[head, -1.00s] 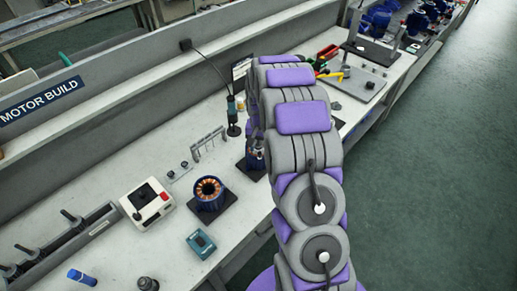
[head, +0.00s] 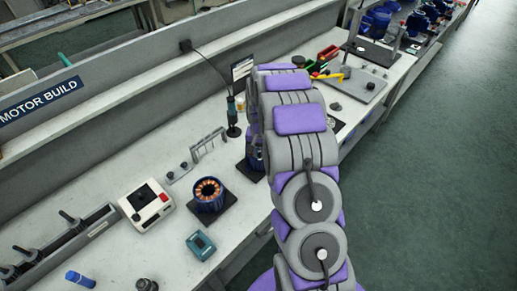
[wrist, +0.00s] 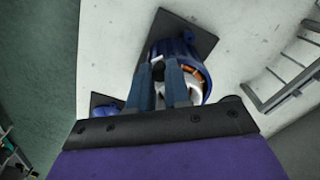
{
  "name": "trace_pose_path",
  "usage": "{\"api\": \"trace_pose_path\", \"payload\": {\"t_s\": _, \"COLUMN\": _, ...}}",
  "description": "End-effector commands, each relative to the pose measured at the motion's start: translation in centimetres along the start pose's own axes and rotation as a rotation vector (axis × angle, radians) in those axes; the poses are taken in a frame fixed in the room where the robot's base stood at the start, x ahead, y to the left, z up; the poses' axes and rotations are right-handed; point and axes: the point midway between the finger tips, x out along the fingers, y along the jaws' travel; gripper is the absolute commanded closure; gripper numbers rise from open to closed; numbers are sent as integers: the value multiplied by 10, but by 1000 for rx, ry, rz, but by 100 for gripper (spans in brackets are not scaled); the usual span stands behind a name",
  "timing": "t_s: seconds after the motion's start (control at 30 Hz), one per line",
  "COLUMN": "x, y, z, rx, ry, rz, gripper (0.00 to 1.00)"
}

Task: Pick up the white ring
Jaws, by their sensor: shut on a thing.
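In the wrist view, my gripper (wrist: 161,88) reaches over a blue motor housing (wrist: 187,48) with copper windings inside its rim. A white ring (wrist: 194,94) shows between and beside the fingers, at the open end of the housing. The fingers are shut on the white ring and cover part of it. I cannot tell whether the ring touches the housing. The housing stands on a dark plate (wrist: 196,33). In the head view, my arm hides the gripper and the ring.
Another blue housing with copper windings (head: 208,191) stands on a dark plate on the bench. A low wall (head: 130,85) runs behind the bench.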

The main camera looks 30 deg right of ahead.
Motion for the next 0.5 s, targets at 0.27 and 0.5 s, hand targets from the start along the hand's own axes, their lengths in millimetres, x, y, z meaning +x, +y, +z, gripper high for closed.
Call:
{"api": "trace_pose_path", "payload": {"t_s": 0.27, "x": 0, "y": 0, "z": 0, "rx": 0, "ry": 0, "rz": 0, "gripper": 100}}
{"api": "trace_pose_path", "payload": {"t_s": 0.5, "x": -17, "y": 0, "z": 0, "rx": 0, "ry": 1, "rz": 0, "gripper": 100}}
